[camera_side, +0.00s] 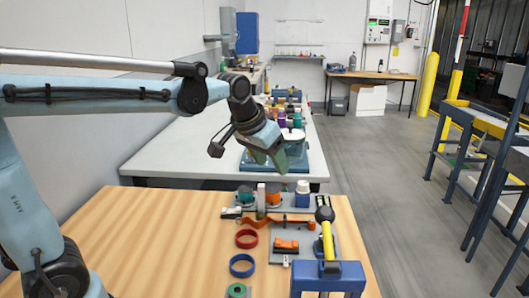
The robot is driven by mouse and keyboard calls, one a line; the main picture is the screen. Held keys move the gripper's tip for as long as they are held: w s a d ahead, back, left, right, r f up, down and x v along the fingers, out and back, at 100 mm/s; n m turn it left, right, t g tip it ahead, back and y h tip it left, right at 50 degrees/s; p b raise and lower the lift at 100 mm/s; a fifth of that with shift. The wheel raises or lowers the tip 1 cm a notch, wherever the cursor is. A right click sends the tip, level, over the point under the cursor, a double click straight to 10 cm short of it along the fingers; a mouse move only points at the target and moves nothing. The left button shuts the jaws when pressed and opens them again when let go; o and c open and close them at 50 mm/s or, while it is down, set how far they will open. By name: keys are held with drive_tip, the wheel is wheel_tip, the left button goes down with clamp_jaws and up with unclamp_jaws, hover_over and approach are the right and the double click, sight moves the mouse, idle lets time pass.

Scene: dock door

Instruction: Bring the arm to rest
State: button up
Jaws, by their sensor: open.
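The table's left part is clear.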

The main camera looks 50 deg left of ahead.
drive_tip(key=s+d+f, duration=0.1)
drive_tip(key=s+f, duration=0.2)
drive_tip(key=s, duration=0.3)
drive_tip(key=s+d+f+m+t, duration=0.1)
drive_tip(key=s+f, duration=0.3)
drive_tip(key=s, duration=0.3)
drive_tip(key=shift+s+d, duration=0.25)
drive_tip(key=shift+d, duration=0.05)
